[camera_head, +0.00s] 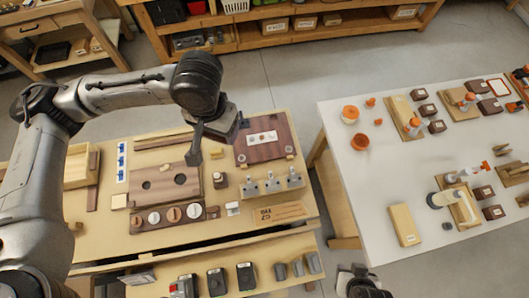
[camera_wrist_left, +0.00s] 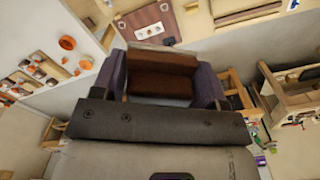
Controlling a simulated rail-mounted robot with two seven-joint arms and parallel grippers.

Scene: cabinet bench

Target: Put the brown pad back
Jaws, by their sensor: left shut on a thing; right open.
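My left gripper (camera_head: 212,140) hangs over the middle of the wooden bench (camera_head: 105,222), its jaws partly hidden by its own wrist. In the left wrist view, this gripper (camera_wrist_left: 164,62) is shut on a brown block (camera_wrist_left: 162,86), which appears to be the brown pad. The block fills the space between the two dark fingers. I cannot make out the block in the head view. My right gripper (camera_head: 362,284) is open at the bottom edge of the head view, between the bench and the white table, away from the block.
A brown board with two holes (camera_head: 165,186) lies on the bench. A dark red-brown board with a white plate (camera_head: 270,152) lies behind, also in the left wrist view (camera_wrist_left: 150,32). Grey clamps (camera_head: 270,184) stand at right. The white table (camera_head: 365,190) carries orange parts.

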